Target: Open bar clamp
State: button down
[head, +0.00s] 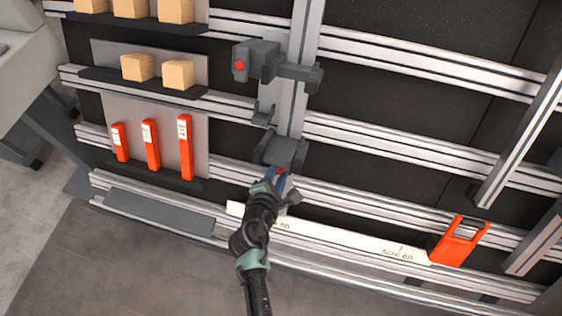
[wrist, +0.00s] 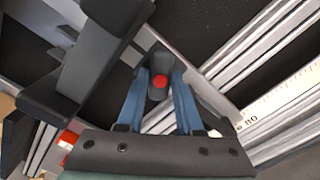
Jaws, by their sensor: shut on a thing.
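My gripper (head: 276,180) is at the lower end of the upright rail, at the lower dark grey clamp block (head: 284,151). In the wrist view, the blue fingers of my gripper (wrist: 160,105) are shut on a dark grey handle with a red end (wrist: 160,81). The handle lies between the fingers, its red end facing the camera. In the head view the handle is mostly hidden by my gripper. A similar upper clamp block (head: 262,58) with a red knob (head: 240,66) sits higher on the same upright rail (head: 301,60).
A white size scale (head: 340,240) runs along a lower rail. An orange U-shaped piece (head: 459,242) stands at its right end. Orange bars (head: 151,145) and wooden blocks (head: 138,68) sit on racks at left. A slanted upright (head: 520,140) stands at right.

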jog(key=shift+n, duration=0.6)
